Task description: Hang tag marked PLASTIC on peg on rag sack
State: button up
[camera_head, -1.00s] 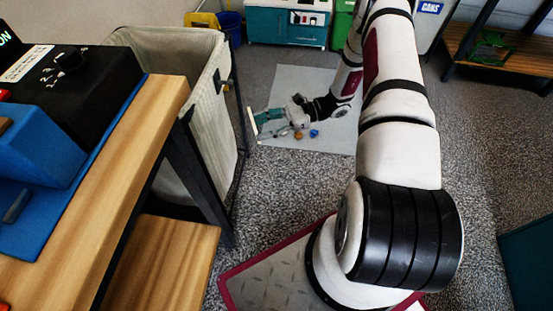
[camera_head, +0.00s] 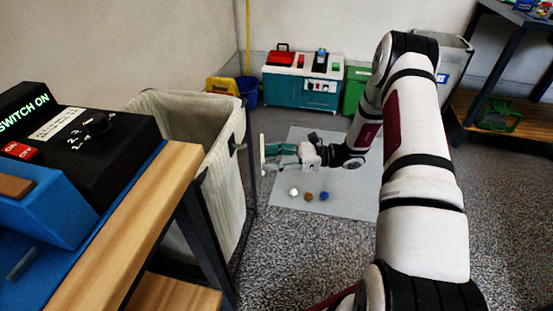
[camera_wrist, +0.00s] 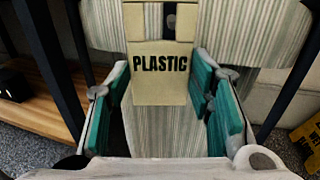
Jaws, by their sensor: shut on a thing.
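The cream tag marked PLASTIC (camera_wrist: 160,82) is upright in the wrist view, lettering facing the camera. It has a window near its top, with a dark part showing through it. My gripper (camera_wrist: 162,95) is shut on the tag, with teal fingers at both sides. In the head view the tag (camera_head: 262,155) appears nearly edge-on at the tip of my gripper (camera_head: 272,155). The striped rag sack (camera_head: 218,185) hangs in a dark frame to the left. The dark peg (camera_head: 238,148) is on its near right side. A small gap shows between tag and peg in the head view.
A wooden bench (camera_head: 130,220) with a blue and black switch unit stands at left. A teal cabinet (camera_head: 300,92) and a green bin (camera_head: 356,92) stand at the back.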

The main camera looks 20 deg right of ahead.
jog(key=w+a+f+b, duration=0.1)
jog(key=w+a, duration=0.3)
jog(key=a, duration=0.1)
jog(key=shift+a+f+b, duration=0.35)
dwell(0.7)
jog(key=shift+w, duration=0.1)
dwell(0.5)
jog(key=o, duration=1.1)
